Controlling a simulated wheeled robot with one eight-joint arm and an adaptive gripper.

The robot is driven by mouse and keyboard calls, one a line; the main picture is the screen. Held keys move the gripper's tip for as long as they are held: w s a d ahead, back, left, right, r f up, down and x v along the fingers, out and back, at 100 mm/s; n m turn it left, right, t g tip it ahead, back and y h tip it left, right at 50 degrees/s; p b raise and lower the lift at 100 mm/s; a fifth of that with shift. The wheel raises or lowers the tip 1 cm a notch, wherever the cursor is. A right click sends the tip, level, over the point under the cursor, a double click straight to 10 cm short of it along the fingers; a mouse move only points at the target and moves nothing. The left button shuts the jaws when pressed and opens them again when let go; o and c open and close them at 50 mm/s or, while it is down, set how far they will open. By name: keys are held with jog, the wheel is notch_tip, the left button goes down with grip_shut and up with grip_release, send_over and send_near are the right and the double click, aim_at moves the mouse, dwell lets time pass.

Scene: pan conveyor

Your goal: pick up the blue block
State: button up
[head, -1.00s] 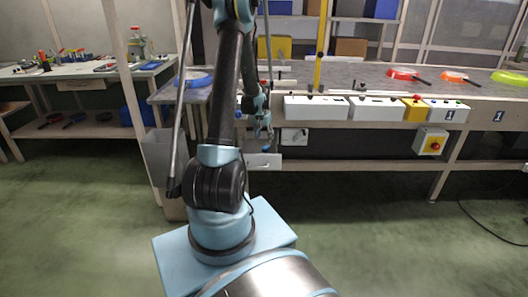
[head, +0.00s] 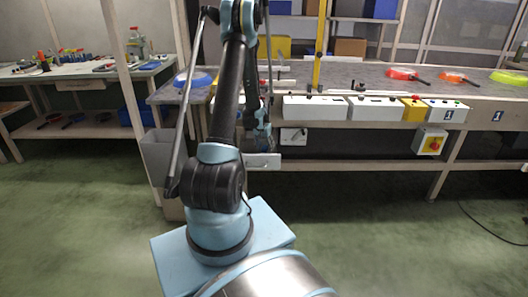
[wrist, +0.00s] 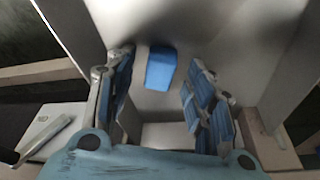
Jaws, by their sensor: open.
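The blue block (wrist: 161,68) lies on the floor of a pale grey bin (wrist: 215,35) in the wrist view. My gripper (wrist: 161,62) is open, with one finger on each side of the block in the picture. The fingers look apart from the block, and nothing is held between them. In the head view my gripper (head: 262,140) hangs by the front edge of the conveyor table, partly behind my arm. The block is hidden in the head view. A pale panel (head: 262,161) shows just below the gripper there; I cannot tell whether it is the bin's wall.
The conveyor table (head: 345,78) carries a red pan (head: 402,73), an orange pan (head: 452,76) and a green pan (head: 510,77). White control boxes (head: 315,107) line its front edge. A grey bin (head: 163,165) stands left of my arm.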

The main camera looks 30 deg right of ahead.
jog(key=shift+c, duration=0.3)
jog(key=c, duration=0.8)
jog(key=shift+o, duration=0.2)
